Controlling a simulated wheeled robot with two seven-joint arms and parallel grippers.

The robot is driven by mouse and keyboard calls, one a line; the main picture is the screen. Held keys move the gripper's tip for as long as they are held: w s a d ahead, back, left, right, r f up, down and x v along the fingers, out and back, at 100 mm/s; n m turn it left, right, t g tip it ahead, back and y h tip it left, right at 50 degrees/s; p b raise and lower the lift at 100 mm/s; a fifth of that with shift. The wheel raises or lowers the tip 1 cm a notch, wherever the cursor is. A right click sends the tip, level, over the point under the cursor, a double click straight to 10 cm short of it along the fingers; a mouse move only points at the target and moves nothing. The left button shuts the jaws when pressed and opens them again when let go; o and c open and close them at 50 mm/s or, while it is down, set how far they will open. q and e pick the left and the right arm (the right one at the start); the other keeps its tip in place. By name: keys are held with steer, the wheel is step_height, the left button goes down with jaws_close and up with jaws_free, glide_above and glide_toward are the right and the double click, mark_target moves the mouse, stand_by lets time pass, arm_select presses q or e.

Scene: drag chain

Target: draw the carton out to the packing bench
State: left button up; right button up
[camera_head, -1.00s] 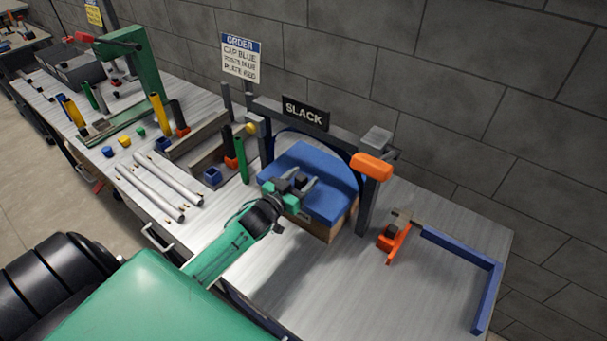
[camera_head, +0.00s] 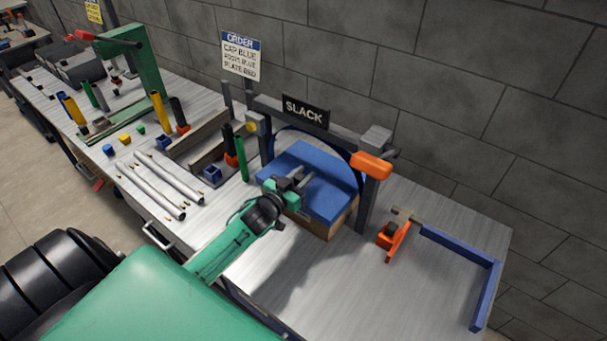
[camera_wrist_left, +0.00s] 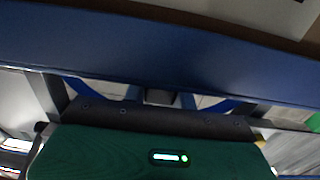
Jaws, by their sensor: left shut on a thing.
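The carton (camera_head: 333,228) is a brown box with a blue top (camera_head: 325,195). It stands on the bench under the dark frame with the SLACK sign, its near end sticking out of the frame. My left gripper (camera_head: 300,180) is at the carton's near left side, low over the blue top. It is shut on the carton, though its fingertips are partly hidden. In the left wrist view a broad blue band (camera_wrist_left: 160,50) crosses the picture, with brown (camera_wrist_left: 180,8) above it. My right gripper is not in view.
The frame's right post (camera_head: 368,203) carries an orange block (camera_head: 371,165). To the right lie an orange clamp-like piece (camera_head: 394,241) and a blue angled rail (camera_head: 490,290). White tubes (camera_head: 150,188) and coloured posts stand or lie at the left. The front right bench top is clear.

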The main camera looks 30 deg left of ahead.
arm_select(q)
steer(key=s+a+p, duration=0.2)
steer(key=s+p, duration=0.5)
steer(key=s, duration=1.6)
steer(key=shift+s, duration=0.2)
stand_by(1.6)
steer(key=o, duration=1.1)
steer(key=shift+s, duration=0.1)
steer(key=shift+s+a+b, duration=0.2)
steer(key=shift+s+b, duration=0.55)
steer(key=shift+s, duration=1.5)
steer(key=shift+s+a+b, duration=0.2)
steer(key=shift+s+b, duration=0.6)
steer(key=shift+s, duration=1.5)
steer(key=shift+s+a+b, duration=0.2)
steer(key=shift+s+b, duration=0.55)
steer(key=shift+s, duration=1.5)
